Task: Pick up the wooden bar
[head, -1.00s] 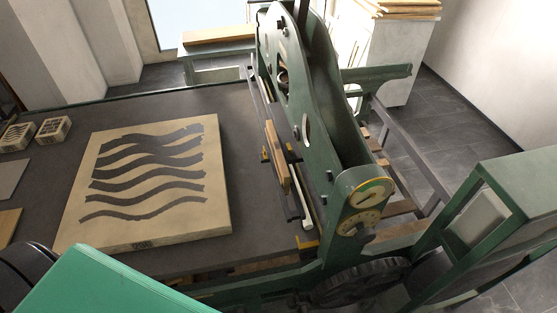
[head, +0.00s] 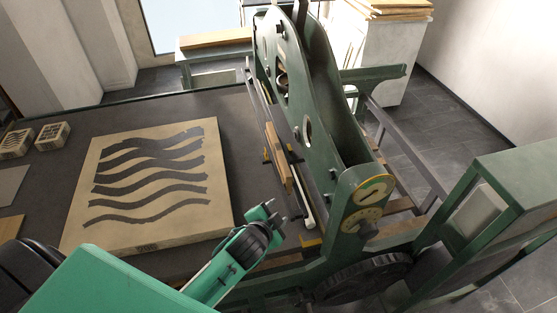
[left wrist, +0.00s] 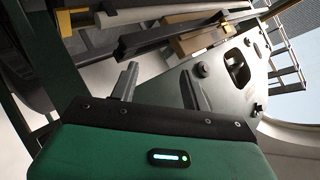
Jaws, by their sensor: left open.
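The wooden bar (head: 279,157) sits in a dark holder along the near side of the green press frame, beside the bed. In the left wrist view a wooden block (left wrist: 203,36), apparently the same bar, lies beyond the fingers against the dark rail. My left gripper (head: 276,213) is in front of the bar, apart from it, over the near right edge of the bed. In the left wrist view its two fingers (left wrist: 158,78) stand apart with nothing between them. My right gripper is in neither view.
A large stone slab (head: 150,236) with dark wavy stripes lies on the press bed (head: 72,155). The tall green press side frame (head: 318,110) stands close right of the bar. Small blocks (head: 52,134) lie at the left. A plank (head: 215,38) rests on the back bench.

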